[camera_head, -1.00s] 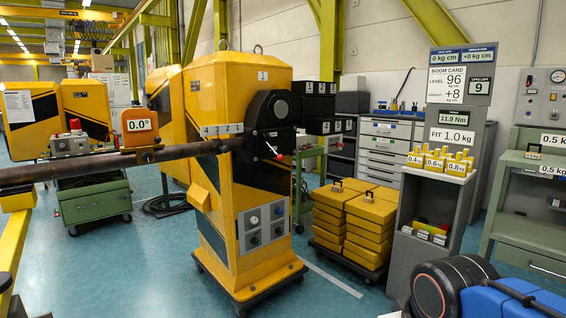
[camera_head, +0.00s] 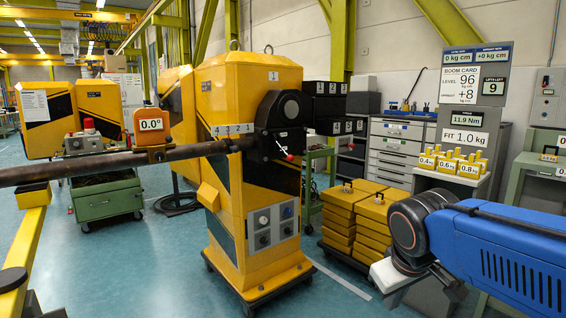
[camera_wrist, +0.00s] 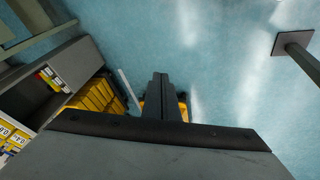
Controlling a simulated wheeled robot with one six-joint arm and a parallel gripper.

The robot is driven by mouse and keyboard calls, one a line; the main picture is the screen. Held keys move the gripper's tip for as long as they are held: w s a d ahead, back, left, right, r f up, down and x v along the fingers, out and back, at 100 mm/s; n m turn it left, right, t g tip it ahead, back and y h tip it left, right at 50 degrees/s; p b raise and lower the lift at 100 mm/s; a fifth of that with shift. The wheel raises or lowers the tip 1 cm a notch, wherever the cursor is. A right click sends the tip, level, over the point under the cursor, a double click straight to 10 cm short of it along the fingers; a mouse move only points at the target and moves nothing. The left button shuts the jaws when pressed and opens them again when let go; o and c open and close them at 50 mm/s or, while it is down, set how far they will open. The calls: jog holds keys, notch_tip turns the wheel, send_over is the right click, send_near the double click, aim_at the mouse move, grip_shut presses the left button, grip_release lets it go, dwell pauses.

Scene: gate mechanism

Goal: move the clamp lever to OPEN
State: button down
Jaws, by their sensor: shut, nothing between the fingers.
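The clamp lever (camera_head: 285,151) is a small light handle with a red tip. It sticks out low on the black round housing (camera_head: 284,112), on the right face of the yellow machine (camera_head: 245,170). It slants down to the right. I cannot read any OPEN mark near it. My gripper (camera_wrist: 160,78) shows in the wrist view as two dark fingers together, empty, pointing over the floor. In the head view my blue arm is at the lower right, well apart from the lever. The lever cannot be made out in the wrist view.
A long dark boom (camera_head: 100,163) runs left from the machine. Yellow stacked cases (camera_head: 345,215) stand right of it. Behind my arm is a grey weight stand (camera_head: 470,125) with small yellow weights. Blue floor (camera_head: 150,260) is open in front of the machine.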

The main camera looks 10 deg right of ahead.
jog(key=w+a+r+n+t+h, duration=0.15)
jog(key=w+r, duration=0.35)
jog(key=w, duration=0.7)
jog(key=w+a+r+n+h, duration=0.2)
jog(key=w+r+n+h, duration=0.15)
jog(key=w, duration=0.85)
jog(key=w+a+r+n+h, duration=0.1)
jog(key=w+r, duration=0.4)
jog(key=w, duration=0.7)
jog(key=w+a+n+t+h, duration=0.5)
jog(key=w+a, duration=2)
jog(key=w, duration=0.1)
jog(key=shift+f+h, duration=0.3)
jog(key=shift+a, duration=0.15)
jog(key=shift+w, duration=0.1)
